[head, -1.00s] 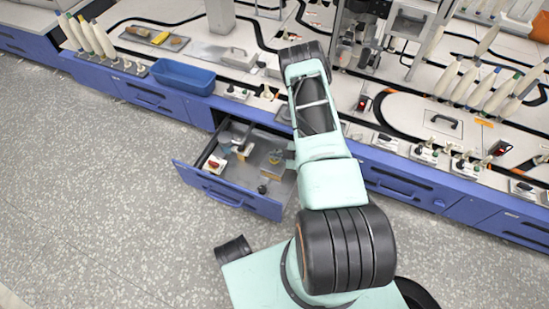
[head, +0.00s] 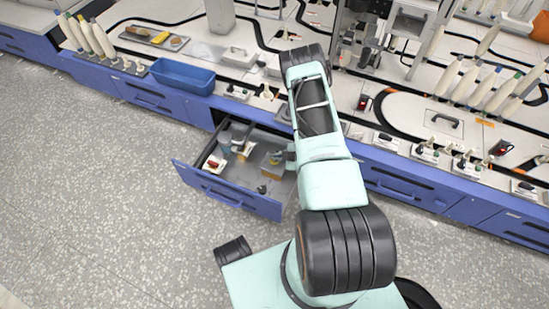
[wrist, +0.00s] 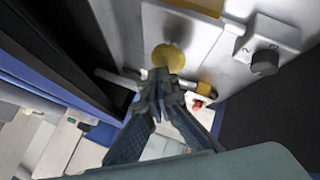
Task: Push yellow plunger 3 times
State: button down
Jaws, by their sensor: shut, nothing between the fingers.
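In the wrist view, the yellow plunger (wrist: 168,57) shows as a round yellow cap on a pale surface. My gripper (wrist: 160,76) is shut and empty. Its fingertips are right at the near edge of the yellow cap and overlap it in the picture. Whether they touch it, or how far it is pressed in, I cannot tell. In the head view, my arm reaches toward the workbench and its links hide much of the area behind them. The plunger is too small there to make out surely.
An open blue drawer (head: 228,190) holds several small items. In the wrist view, a dark knob on a white block (wrist: 265,60), a small yellow cylinder (wrist: 207,88) and a red button (wrist: 197,103) lie close by. A blue bin (head: 182,75) stands on the bench.

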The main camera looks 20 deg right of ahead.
jog(key=shift+f, duration=0.45)
jog(key=shift+r, duration=0.1)
dwell(0.4)
jog(key=shift+r+p, duration=0.85)
jog(key=shift+r, duration=0.5)
jog(key=shift+r+p, duration=1.95)
jog(key=shift+r, duration=0.6)
